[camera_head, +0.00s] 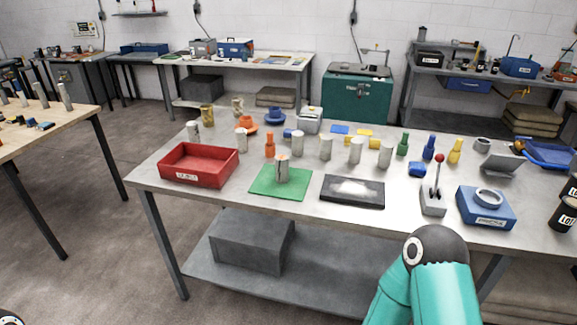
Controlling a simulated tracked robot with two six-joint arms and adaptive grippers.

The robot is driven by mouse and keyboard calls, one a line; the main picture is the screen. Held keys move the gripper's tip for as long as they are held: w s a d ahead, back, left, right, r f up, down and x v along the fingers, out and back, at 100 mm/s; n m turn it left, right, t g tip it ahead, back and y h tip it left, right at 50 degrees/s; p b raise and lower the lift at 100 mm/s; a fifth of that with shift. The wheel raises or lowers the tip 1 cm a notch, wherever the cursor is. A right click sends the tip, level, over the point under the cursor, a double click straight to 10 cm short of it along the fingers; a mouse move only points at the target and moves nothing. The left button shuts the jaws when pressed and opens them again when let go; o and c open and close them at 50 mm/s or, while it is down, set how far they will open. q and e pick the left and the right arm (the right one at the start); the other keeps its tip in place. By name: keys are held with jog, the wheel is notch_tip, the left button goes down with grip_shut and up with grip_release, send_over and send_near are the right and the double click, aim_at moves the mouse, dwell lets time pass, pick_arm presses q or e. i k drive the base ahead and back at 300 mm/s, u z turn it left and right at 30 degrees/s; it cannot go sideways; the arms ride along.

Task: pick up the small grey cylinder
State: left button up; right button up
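Several small light-grey cylinders stand upright on the grey workbench (300,215), among them one at the left (193,132), one near the red tray (241,141), and a row in the middle, including a middle one (326,148) and a right-hand one (385,154). Another grey cylinder (282,172) stands on the green mat (262,188), with an orange-brown mark near its top. I cannot tell which one the task means. My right arm shows as a teal link at the bottom right, but its gripper is out of view. My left gripper is not in view.
A red tray (199,178) sits at the bench's left. A black plate (352,192), a red-knobbed lever (435,195) and a blue box with a ring (486,208) line the front. Orange, green, blue and yellow pieces stand among the cylinders.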

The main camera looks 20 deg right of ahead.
aim_at(281, 160)
jog(key=i, duration=0.9)
jog(key=u, duration=0.05)
